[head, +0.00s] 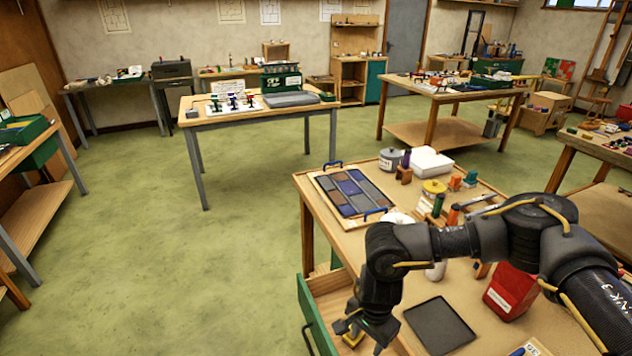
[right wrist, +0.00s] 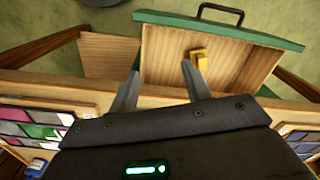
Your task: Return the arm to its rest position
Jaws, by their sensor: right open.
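My right arm reaches in from the right in the head view, over the front of the near workbench. Its gripper (head: 359,331) points down over an open drawer (head: 308,318) with a green front. In the right wrist view the gripper (right wrist: 161,70) is open, with nothing between its two fingers. A small yellow piece (right wrist: 199,54) lies in the wooden drawer, just past the right fingertip in that view. The leaded panel (head: 352,190), with blue and grey panes and blue handles, lies on the bench. My left gripper is not in view.
The near bench (head: 312,187) also holds a grey pot (head: 390,160), a white box (head: 427,163), a red container (head: 510,291) and a dark flat tray (head: 439,325) close to my arm. Open green floor (head: 180,250) lies to the left.

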